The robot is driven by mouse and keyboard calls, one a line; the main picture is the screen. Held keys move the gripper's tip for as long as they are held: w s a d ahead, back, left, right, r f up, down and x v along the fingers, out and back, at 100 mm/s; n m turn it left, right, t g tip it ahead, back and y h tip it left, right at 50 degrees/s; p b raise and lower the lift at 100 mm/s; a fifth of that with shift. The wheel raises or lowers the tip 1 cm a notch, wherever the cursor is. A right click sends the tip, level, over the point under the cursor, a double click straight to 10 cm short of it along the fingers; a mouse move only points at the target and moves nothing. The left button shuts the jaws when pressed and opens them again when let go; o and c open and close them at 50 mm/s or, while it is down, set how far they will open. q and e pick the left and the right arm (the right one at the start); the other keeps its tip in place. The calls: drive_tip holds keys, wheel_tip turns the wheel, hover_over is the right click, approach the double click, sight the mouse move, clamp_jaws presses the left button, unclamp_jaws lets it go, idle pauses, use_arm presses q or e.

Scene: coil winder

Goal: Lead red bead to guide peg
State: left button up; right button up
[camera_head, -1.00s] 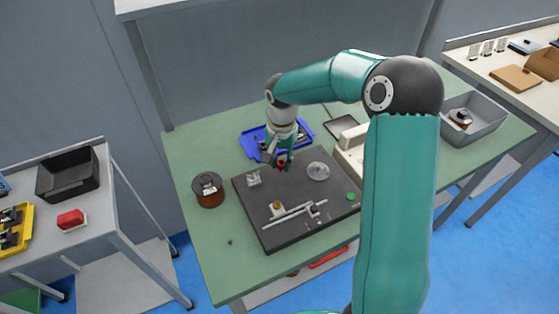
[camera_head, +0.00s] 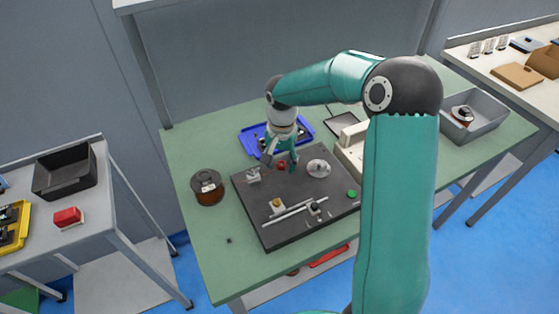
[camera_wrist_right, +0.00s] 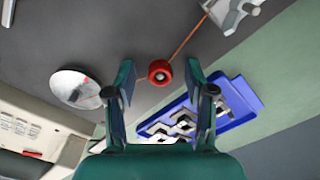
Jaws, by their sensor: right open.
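The small red bead (camera_head: 281,167) sits on the dark board (camera_head: 262,226), near its back edge. In the right wrist view the red bead (camera_wrist_right: 160,72) lies between and just beyond my fingertips, with an orange wire running from it to a metal bracket (camera_wrist_right: 232,10). My right gripper (camera_head: 279,160) is open above the bead, its fingers spread either side and apart from it; it also shows in the wrist view (camera_wrist_right: 160,82). A gold-topped post (camera_head: 276,203) and a dark-topped post (camera_head: 315,208) stand on the board; I cannot tell which is the guide peg. My left gripper is out of view.
A pale round disc (camera_head: 318,168) is on the board right of the bead. A blue tray (camera_head: 249,141) lies behind the board, a wire spool (camera_head: 207,187) stands left, and a pale machine (camera_head: 352,150) stands right. The green table's front left is mostly clear.

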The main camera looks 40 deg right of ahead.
drive_tip(key=shift+r, duration=0.1)
wheel_tip(320, 180, up, 12)
idle(0.5)
drive_tip(key=shift+f, duration=0.2)
